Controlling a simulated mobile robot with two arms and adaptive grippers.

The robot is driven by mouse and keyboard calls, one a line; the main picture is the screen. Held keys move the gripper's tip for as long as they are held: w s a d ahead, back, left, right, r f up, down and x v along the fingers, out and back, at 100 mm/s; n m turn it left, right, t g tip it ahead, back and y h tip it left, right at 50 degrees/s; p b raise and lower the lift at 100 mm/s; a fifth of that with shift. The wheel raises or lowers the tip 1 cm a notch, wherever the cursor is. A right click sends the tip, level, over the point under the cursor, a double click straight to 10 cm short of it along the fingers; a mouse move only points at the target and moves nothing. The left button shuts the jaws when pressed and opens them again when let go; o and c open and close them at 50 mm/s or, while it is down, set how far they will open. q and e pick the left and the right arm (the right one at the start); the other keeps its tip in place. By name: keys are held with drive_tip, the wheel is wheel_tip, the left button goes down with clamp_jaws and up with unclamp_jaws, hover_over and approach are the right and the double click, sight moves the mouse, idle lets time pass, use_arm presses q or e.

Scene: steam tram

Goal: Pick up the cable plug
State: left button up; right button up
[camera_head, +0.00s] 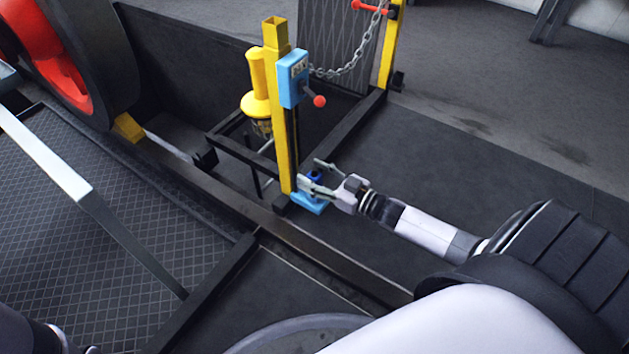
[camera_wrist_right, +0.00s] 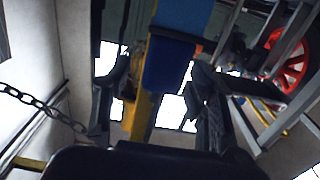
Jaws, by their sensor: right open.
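The cable plug (camera_head: 315,175) looks like a small dark blue piece above a light blue block (camera_head: 309,204) low beside the yellow post (camera_head: 282,150). My right gripper (camera_head: 318,179) is open, with one finger on each side of the plug. In the right wrist view, the dark blue plug (camera_wrist_right: 170,66) shows between the two dark fingers of my right gripper (camera_wrist_right: 158,90), with gaps on both sides. Any cable on the plug cannot be made out. My left gripper is not in view.
A light blue box (camera_head: 293,78) with a red knob (camera_head: 320,101) is on the post above my gripper. A chain (camera_head: 350,62) hangs behind it. A yellow-topped cylinder (camera_head: 257,90) stands left of the post. Black frame rails (camera_head: 345,134) run near the gripper.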

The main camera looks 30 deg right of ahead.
drive_tip(key=shift+c, duration=0.3)
clamp_jaws()
idle(0.4)
